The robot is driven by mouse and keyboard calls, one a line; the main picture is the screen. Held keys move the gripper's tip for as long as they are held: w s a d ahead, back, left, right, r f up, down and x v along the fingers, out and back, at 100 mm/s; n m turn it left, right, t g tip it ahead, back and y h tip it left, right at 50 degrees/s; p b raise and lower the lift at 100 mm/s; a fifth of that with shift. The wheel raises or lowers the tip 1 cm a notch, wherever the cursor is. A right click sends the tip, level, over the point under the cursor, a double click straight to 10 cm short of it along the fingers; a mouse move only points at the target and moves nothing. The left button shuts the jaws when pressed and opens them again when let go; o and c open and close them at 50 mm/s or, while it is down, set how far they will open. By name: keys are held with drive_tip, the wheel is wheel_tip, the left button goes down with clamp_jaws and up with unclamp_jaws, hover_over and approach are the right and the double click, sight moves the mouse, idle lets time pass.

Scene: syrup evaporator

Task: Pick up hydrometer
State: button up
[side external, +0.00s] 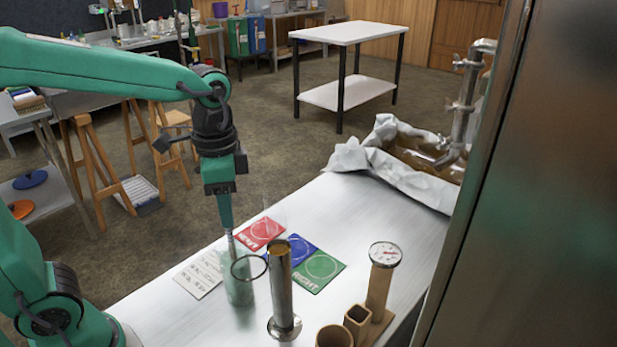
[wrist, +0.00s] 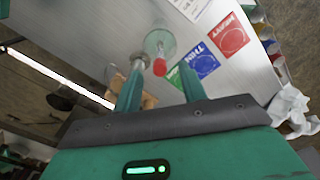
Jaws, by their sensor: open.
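A clear greenish glass jar (side external: 239,288) stands on the metal counter, and it also shows in the wrist view (wrist: 160,41). A red-tipped piece (wrist: 159,67), which looks like the top of the hydrometer, appears at the jar, between my fingers in the picture. The rest of the hydrometer is too small and see-through to make out. My gripper (side external: 227,228) points down just above the jar. In the wrist view my gripper (wrist: 158,84) is open, with one finger on each side of the red tip. I cannot tell whether either finger touches it.
A tall metal cylinder (side external: 281,290) stands close right of the jar. A dial thermometer (side external: 385,254) and wooden holders (side external: 357,322) are further right.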

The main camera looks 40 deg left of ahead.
drive_tip(key=shift+a+f, duration=0.1)
drive_tip(key=shift+f, duration=2.2)
drive_tip(key=c, duration=0.9)
